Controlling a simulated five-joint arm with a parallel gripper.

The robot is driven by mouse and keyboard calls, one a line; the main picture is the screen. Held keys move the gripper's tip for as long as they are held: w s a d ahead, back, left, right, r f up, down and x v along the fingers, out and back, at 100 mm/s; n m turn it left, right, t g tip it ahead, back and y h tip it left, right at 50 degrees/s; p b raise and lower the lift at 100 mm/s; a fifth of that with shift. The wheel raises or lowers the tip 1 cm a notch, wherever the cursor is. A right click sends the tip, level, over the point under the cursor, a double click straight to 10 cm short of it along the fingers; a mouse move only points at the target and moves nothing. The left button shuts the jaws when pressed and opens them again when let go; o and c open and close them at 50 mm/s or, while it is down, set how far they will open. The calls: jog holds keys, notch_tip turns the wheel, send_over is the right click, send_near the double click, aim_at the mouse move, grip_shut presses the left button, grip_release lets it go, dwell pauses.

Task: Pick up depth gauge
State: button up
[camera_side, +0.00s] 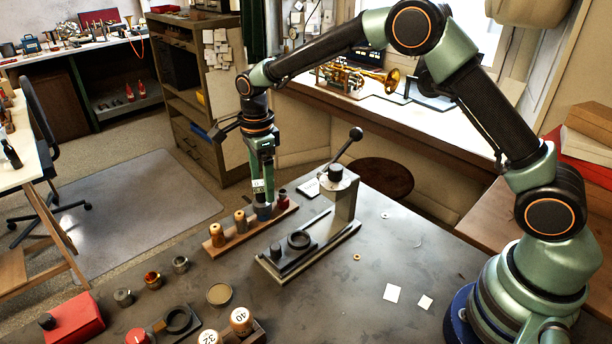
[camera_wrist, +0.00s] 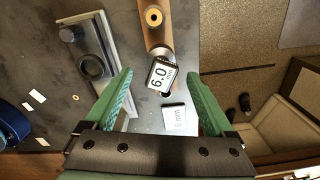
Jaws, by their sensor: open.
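The depth gauge appears to be the small dark block with a white face reading "6.0" (camera_wrist: 163,76). In the wrist view it lies between my two green fingertips, with gaps on both sides. A small white face also shows at my fingers in the side view (camera_side: 258,184). My gripper (camera_side: 262,198) is open and points down over the far part of a wooden rack (camera_side: 225,243); it also shows in the wrist view (camera_wrist: 157,78). My fingers partly hide the gauge's lower part in the side view.
Several knob-topped tools stand on the rack, including an orange one (camera_side: 217,236) and a red one (camera_side: 283,200). A lever press (camera_side: 338,190) stands close on the right. A white "6 mm" card (camera_wrist: 175,118) lies near the rack. The bench's front right is mostly clear.

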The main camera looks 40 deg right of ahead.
aim_at(262, 196)
notch_tip(262, 196, down, 5)
jog(key=shift+w+a+r, duration=0.1)
jog(key=shift+a, duration=0.05)
grip_shut()
jog(key=shift+r, duration=0.1)
